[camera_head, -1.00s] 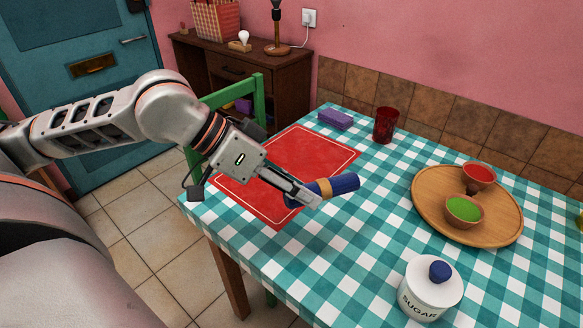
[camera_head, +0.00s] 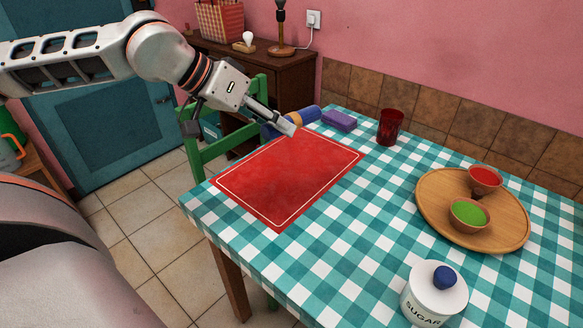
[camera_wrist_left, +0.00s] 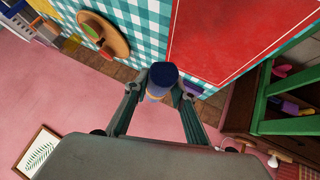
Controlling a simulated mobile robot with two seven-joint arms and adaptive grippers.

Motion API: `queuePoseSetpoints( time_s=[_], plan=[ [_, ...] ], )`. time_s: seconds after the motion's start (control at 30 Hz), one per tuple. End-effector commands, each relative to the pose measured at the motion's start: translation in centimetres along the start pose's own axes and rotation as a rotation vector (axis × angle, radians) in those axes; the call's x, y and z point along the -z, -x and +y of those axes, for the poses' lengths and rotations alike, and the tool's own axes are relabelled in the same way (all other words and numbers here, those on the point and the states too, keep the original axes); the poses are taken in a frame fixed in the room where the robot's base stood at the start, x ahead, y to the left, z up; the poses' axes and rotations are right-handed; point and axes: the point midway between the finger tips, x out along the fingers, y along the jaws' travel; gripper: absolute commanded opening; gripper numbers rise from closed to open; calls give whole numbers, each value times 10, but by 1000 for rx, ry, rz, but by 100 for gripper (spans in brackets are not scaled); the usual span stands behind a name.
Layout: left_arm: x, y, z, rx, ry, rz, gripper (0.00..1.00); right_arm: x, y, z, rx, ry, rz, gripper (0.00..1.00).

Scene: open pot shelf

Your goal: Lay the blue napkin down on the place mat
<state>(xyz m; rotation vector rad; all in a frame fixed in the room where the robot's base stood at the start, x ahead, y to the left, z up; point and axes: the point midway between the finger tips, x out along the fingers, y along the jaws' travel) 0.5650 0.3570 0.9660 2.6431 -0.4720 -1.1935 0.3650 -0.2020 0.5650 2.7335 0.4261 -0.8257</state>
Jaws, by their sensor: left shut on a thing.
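The blue napkin (camera_head: 307,114) is a roll with a tan band around its middle. My left gripper (camera_head: 291,127) is shut on it and holds it near the far left corner of the red place mat (camera_head: 285,178). In the left wrist view the napkin (camera_wrist_left: 161,75) sits between both fingers, seen end-on, with the place mat (camera_wrist_left: 215,40) beyond it. The gripper hides part of the roll in the head view. I cannot tell the gap between the napkin and the table. My right gripper is not in view.
A purple block (camera_head: 339,120) and a red glass (camera_head: 390,126) stand near the napkin. A wooden tray (camera_head: 430,212) with two bowls is at the right, a sugar jar (camera_head: 433,295) at the front. A green chair (camera_head: 204,152) stands at the table's left edge. The mat is bare.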

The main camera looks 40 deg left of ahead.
Motion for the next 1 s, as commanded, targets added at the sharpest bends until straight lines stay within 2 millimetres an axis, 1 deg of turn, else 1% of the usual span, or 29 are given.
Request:
queuePoseSetpoints(
  time_s=[0.03, 0.13, 0.2, 0.3, 0.37, 0.63, 0.8, 0.9, 1.0],
  plan=[
    [15, 7, -10, 31, 26, 20, 4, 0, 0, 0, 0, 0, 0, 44],
    [35, 18, -21, 66, 69, 50, 4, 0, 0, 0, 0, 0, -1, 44],
    [43, 22, -25, 79, 88, 63, 4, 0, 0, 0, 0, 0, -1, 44],
    [43, 19, -30, 85, 101, 70, 4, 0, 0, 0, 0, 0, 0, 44],
    [37, 13, -33, 86, 104, 69, 4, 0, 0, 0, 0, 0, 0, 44],
    [-5, -31, -51, 83, 104, 70, 4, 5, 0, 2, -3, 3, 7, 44],
    [-33, -60, -64, 83, 105, 69, 4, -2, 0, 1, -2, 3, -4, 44],
    [-45, -73, -71, 85, 104, 69, 4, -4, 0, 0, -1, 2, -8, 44],
    [-52, -81, -75, 86, 103, 71, 4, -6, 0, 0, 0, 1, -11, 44]
  ],
)
